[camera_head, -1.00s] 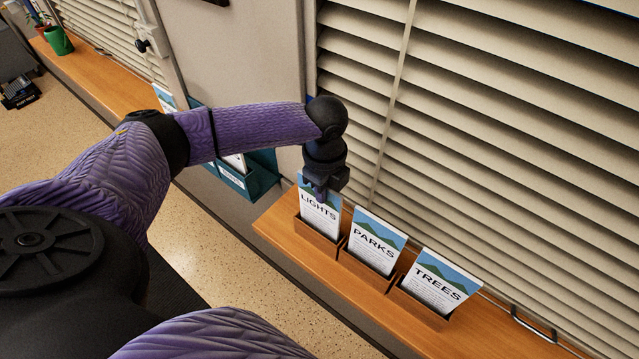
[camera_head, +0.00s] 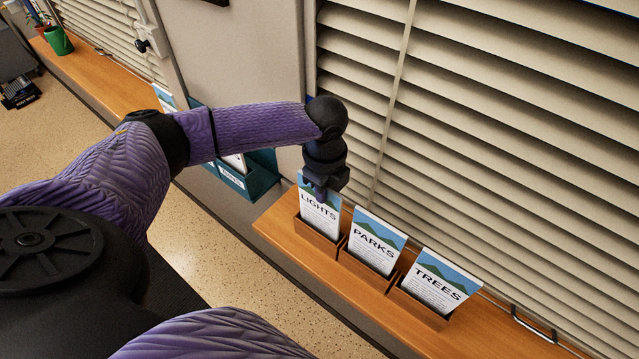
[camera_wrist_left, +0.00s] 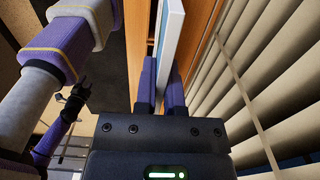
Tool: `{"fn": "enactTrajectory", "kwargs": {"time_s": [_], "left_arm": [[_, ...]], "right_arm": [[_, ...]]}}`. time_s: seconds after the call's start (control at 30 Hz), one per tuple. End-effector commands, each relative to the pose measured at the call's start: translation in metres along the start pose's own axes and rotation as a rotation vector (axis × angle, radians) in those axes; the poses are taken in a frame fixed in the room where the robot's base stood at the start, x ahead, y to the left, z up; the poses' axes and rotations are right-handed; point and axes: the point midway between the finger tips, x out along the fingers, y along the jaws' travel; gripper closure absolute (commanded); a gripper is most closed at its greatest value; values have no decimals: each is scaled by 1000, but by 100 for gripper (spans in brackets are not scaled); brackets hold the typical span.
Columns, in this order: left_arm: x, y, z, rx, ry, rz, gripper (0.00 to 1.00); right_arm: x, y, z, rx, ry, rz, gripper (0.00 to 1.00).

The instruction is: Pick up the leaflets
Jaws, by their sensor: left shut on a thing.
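Three stacks of leaflets stand in wooden holders on the sill: the LIGHTS leaflets (camera_head: 319,219), the PARKS leaflets (camera_head: 374,243) and the TREES leaflets (camera_head: 439,282). My left gripper (camera_head: 320,190) points down at the top edge of the LIGHTS leaflets and is shut on them. In the left wrist view, the fingers of my left gripper (camera_wrist_left: 161,88) lie on either side of the upright leaflets (camera_wrist_left: 170,40). The LIGHTS leaflets still stand in their holder (camera_head: 316,241). My right gripper is not seen in the head view; in the wrist view only part of my other arm shows.
The wooden sill (camera_head: 290,235) runs along the window under closed blinds (camera_head: 510,130). A teal rack (camera_head: 262,178) with papers hangs left of the sill, partly behind my left arm. A green pot (camera_head: 59,41) stands far left. A metal handle (camera_head: 535,325) lies at right.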

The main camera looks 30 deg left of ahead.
Motion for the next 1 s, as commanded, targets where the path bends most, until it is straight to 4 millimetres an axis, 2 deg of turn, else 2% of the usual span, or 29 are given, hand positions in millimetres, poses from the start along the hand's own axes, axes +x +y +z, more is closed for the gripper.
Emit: {"fn": "enactTrajectory", "kwargs": {"time_s": [0.37,0.47,0.7,0.83,1.0], "left_arm": [[-4,0,0,0,0,-1,100],[-22,-1,0,0,0,-5,100],[-83,-1,0,1,0,-5,100],[-98,-1,0,0,0,-2,100],[-101,0,0,-1,1,-1,100]], "right_arm": [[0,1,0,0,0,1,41],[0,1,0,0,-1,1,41],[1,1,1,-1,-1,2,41],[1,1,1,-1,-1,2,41],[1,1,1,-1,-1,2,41]]}}
